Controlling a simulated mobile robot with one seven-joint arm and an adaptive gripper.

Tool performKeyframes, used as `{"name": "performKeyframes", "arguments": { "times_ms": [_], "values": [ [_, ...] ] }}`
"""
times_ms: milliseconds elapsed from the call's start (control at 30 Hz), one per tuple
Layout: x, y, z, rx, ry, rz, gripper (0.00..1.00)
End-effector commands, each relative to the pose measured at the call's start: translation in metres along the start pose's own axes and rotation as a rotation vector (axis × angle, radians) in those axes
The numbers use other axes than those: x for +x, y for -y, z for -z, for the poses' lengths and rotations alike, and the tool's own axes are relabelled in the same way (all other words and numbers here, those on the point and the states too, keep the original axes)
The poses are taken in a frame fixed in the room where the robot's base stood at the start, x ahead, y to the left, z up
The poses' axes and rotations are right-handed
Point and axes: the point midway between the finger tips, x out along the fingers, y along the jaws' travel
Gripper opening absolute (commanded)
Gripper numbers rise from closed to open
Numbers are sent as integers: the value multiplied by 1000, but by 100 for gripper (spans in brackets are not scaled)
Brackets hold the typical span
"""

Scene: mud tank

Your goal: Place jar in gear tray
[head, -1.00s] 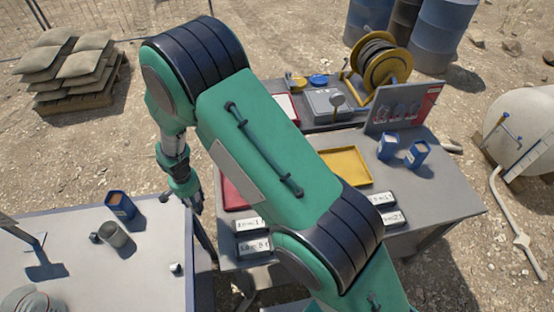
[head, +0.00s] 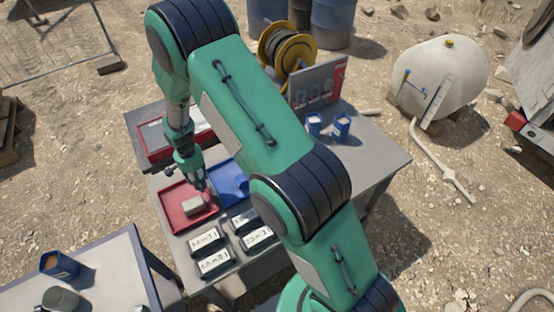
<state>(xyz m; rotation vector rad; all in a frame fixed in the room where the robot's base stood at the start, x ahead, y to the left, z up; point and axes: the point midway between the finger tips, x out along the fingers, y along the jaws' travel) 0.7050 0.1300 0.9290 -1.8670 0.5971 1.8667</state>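My gripper (head: 199,184) points down just above the right side of a red tray (head: 170,215). The gripper is small here, and I cannot tell whether its fingers are open or shut on something. A small reddish thing (head: 207,197) shows at or under its tip. A pale grey block (head: 192,205) lies in the red tray. A blue tray (head: 232,188) is right of it, partly behind my arm. No label shows which tray is the gear tray. Two blue containers with pale fronts, possibly jars, stand at the back right: one (head: 314,125) and another (head: 341,128).
Several labelled boxes (head: 213,262) stand at the table's front. A panel (head: 318,82) and cable reel (head: 287,50) are behind. The worktable's right side (head: 375,155) is clear.

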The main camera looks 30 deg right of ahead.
Motion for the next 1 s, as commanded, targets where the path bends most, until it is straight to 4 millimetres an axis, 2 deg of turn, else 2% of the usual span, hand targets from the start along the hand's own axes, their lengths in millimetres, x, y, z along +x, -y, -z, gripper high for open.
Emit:
{"name": "performKeyframes", "arguments": {
  "times_ms": [33,100,500,800,1000],
  "values": [
    [-3,-12,13,24,-1,1,0],
    [-4,-28,27,52,-1,1,0],
    [-10,-124,98,212,-1,1,0],
    [-15,-204,140,331,-1,0,0],
    [-18,-254,160,403,-1,0,0]
  ]
}}
